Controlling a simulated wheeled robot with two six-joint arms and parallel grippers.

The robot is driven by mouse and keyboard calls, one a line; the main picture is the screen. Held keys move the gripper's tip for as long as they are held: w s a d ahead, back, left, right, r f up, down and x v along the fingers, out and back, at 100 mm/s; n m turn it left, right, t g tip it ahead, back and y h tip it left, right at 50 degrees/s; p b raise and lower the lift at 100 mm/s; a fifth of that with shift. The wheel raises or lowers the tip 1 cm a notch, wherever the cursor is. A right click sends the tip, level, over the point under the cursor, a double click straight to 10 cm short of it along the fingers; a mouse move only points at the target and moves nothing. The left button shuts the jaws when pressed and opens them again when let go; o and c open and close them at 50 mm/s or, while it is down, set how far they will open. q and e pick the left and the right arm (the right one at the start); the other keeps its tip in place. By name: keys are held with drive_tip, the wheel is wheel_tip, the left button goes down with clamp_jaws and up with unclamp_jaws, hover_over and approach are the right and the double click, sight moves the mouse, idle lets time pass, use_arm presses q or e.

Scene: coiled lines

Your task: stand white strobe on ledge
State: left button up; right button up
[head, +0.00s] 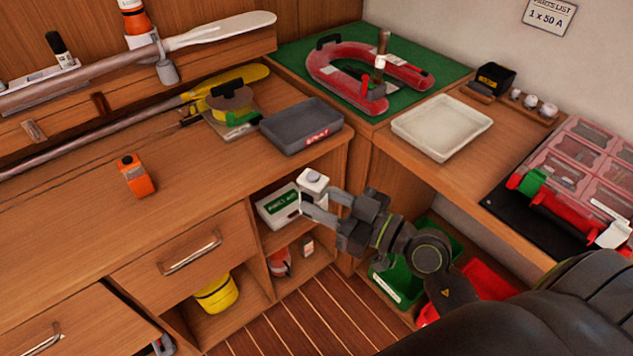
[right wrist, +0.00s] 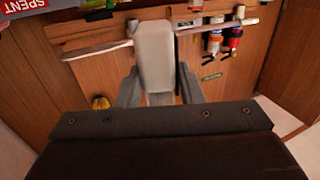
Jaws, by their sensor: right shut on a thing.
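The white strobe (head: 313,180) is a small pale block with a greyish round top, held at the tips of my right gripper (head: 320,203). In the right wrist view the strobe (right wrist: 155,52) stands between the two fingers, which are shut on it. In the head view it is in front of the open cubby at the counter's right end, apart from the counter top. A wooden ledge (head: 78,108) runs along the back wall at upper left, with oars in front of it. My left gripper is not in view.
A white box with a green label (head: 278,208) sits in the cubby behind the gripper. A dark grey tray (head: 300,127) and an orange device (head: 135,176) are on the counter. A cream tray (head: 441,127) lies on the right counter. The counter's left front is mostly clear.

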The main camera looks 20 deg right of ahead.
drive_tip(key=a+r+n+g+y, duration=0.65)
drive_tip(key=a+g, duration=0.25)
drive_tip(key=a, duration=0.3)
drive_tip(key=w+a+f+n+g, duration=0.1)
drive_tip(key=w+f+n+g, duration=0.2)
drive_tip(key=n+g, duration=0.7)
drive_tip(key=shift+f+g, duration=1.15)
drive_tip(key=shift+g, duration=0.75)
drive_tip(key=s+d+m+t, duration=0.1)
drive_tip(key=d+m+t, duration=0.2)
drive_tip(key=t, duration=0.3)
drive_tip(key=d+f+m+t+h, duration=0.1)
drive_tip(key=d+m+t, duration=0.3)
drive_tip(key=d+t, duration=0.1)
drive_tip(key=s+d+f+m+t, duration=0.1)
drive_tip(key=d+m+t, duration=0.3)
drive_tip(key=d+t, duration=0.1)
drive_tip(key=shift+s+d+f+m+t, duration=0.2)
drive_tip(key=shift+s+d+m+t, duration=0.15)
drive_tip(key=shift+t, duration=0.45)
drive_tip(key=shift+s+d+r+t+h, duration=0.15)
drive_tip(key=shift+d+r+t+h, duration=0.1)
drive_tip(key=shift+d+t, duration=0.1)
drive_tip(key=shift+m, duration=0.3)
